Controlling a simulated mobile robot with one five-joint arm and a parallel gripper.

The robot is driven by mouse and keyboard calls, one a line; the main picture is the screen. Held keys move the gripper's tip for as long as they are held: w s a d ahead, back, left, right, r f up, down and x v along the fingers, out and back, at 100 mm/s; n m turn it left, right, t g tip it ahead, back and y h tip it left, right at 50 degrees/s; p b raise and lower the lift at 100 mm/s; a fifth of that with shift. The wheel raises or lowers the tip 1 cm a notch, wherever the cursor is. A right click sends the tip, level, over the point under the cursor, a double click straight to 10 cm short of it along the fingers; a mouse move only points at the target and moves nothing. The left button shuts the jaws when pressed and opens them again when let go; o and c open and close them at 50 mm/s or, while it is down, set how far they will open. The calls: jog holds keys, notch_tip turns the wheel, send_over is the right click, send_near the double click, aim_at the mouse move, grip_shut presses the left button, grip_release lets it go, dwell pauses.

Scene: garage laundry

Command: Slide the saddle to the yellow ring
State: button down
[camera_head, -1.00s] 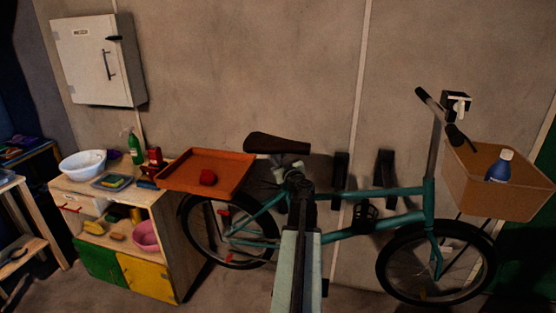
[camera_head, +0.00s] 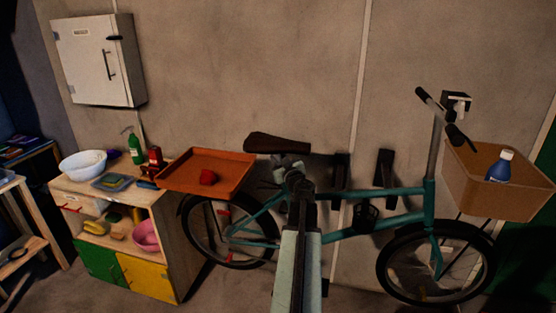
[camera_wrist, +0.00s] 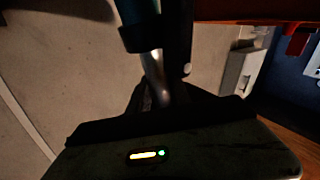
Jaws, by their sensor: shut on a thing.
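The dark brown bicycle saddle (camera_head: 277,143) sits above the rear of the teal bicycle (camera_head: 385,192). My gripper (camera_head: 287,162) is directly under the saddle, shut on the saddle assembly; its exact contact is hard to see. In the wrist view the scene looks inverted. A silver seat post (camera_wrist: 156,78) runs from the teal frame tube (camera_wrist: 137,12) into the dark area at my jaws. A small black lever with a silver knob (camera_wrist: 187,68) is beside the post. I cannot make out a yellow ring in either view.
A wooden cabinet (camera_head: 165,225) stands farther left. The wall is close behind the bicycle. A brown basket (camera_head: 500,195) with a blue bottle (camera_head: 499,167) is at the handlebar.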

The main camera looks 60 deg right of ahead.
aim_at(273, 139)
jog(key=r+p, duration=0.2)
jog(key=w+r+p, duration=0.1)
jog(key=r+p, duration=0.2)
jog(key=w+r+p, duration=0.1)
jog(key=r+p, duration=0.2)
jog(key=shift+a, duration=0.25)
jog(key=shift+f, duration=0.15)
jog(key=c, duration=1.2)
grip_release()
jog(key=v, duration=0.8)
